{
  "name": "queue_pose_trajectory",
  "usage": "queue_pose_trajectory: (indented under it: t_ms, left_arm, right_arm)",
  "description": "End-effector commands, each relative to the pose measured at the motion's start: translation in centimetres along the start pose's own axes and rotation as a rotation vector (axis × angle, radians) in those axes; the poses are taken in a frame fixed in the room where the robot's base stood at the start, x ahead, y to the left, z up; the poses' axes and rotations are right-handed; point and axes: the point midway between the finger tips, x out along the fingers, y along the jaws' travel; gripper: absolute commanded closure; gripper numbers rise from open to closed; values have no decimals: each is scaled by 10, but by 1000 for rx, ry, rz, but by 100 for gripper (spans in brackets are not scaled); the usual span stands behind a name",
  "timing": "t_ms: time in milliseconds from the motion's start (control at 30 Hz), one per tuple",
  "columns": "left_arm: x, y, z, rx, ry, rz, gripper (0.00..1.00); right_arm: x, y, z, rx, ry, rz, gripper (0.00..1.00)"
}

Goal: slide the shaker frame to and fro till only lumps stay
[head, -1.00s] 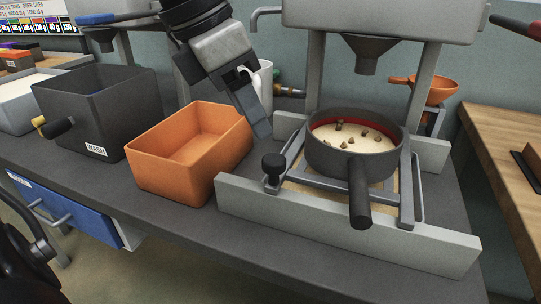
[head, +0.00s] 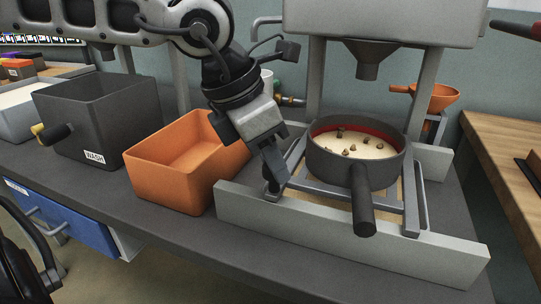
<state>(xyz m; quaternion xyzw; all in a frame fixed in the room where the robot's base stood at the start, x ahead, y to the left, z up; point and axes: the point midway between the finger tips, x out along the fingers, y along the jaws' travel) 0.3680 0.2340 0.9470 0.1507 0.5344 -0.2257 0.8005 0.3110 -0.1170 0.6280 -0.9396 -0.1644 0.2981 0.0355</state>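The grey shaker frame (head: 411,207) sits between two pale rails on the bench. A round dark sieve pan (head: 340,167) with a handle toward me rests on it. The pan holds pale powder (head: 372,149) with several brown lumps (head: 351,149) on top. My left gripper (head: 273,183) points down at the frame's left side, where the black knob is. Its fingers cover the knob, so I cannot tell whether they are closed on it.
The pale front rail (head: 350,238) runs along the bench. An orange bin (head: 165,180) stands close left of my gripper, with a dark WASH bin (head: 105,115) beyond. A hopper spout (head: 368,62) hangs above the pan. An orange funnel (head: 436,97) stands behind right.

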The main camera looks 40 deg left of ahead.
Motion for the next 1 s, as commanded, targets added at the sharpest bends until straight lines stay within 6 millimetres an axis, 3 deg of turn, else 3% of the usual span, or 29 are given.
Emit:
queue_pose_trajectory:
  t_ms: [133, 400, 667, 700, 733, 767, 1000]
  left_arm:
    - [-1, 1, -1, -1, -2, 0, 100]
    - [-8, 25, -17, -3, -3, 1, 100]
    - [-8, 25, -18, 0, 0, 0, 100]
    - [-8, 25, -18, 0, 0, 0, 60]
    - [-8, 25, -18, 0, 0, 0, 51]
    - [-8, 25, -18, 0, 0, 0, 46]
    - [-8, 25, -18, 0, 1, 0, 46]
  right_arm:
    - [0, 0, -1, 0, 5, 0, 100]
    - [3, 0, 5, 4, -11, -5, 100]
    - [5, 0, 3, 1, -6, -5, 100]
    - [5, 0, 2, 1, -5, -5, 100]
    - [5, 0, 2, 1, -5, -5, 100]
    - [5, 0, 2, 1, -4, -5, 100]
    - [5, 0, 2, 1, -3, -6, 100]
